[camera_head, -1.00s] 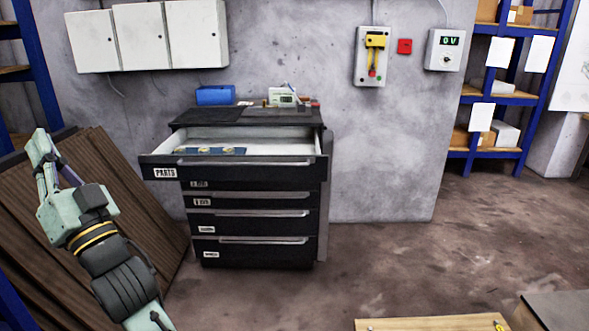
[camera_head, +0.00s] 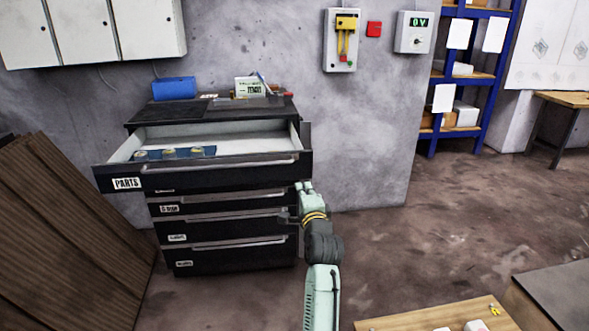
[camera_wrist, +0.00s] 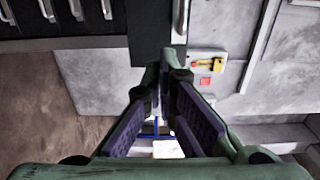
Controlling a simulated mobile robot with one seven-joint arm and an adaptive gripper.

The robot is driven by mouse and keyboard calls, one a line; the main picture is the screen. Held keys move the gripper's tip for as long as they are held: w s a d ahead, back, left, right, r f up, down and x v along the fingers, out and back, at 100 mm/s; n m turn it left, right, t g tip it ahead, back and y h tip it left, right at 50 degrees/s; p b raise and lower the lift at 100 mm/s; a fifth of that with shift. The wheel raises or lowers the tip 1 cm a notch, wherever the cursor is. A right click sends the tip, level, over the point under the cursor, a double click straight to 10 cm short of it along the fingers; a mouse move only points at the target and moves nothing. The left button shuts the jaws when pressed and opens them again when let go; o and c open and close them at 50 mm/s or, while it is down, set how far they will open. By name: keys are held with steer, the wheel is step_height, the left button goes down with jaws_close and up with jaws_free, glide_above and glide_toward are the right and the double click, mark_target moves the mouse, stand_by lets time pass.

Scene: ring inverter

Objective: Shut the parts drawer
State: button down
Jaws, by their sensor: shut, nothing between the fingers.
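The parts drawer (camera_head: 215,177) is the top drawer of the black cabinet, marked PARTS at its left. It stands pulled out, with its pale interior showing and a blue piece with several yellowish round parts (camera_head: 175,153) inside. My gripper (camera_head: 303,187) appears near the right end of the drawer front, just below its handle (camera_head: 225,165). In the wrist view my gripper (camera_wrist: 166,72) is shut and empty, with the cabinet's dark front and the handles at the top left. I cannot tell whether its tips touch the drawer.
The lower drawers (camera_head: 225,230) are closed. Brown panels (camera_head: 65,225) lean at the left. A wooden table (camera_head: 440,318) is at the front right. Floor right of the cabinet is clear.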

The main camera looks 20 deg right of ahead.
mark_target(296, 166)
steer(key=p+x, duration=0.2)
steer(key=x, duration=1)
steer(key=shift+p, duration=0.35)
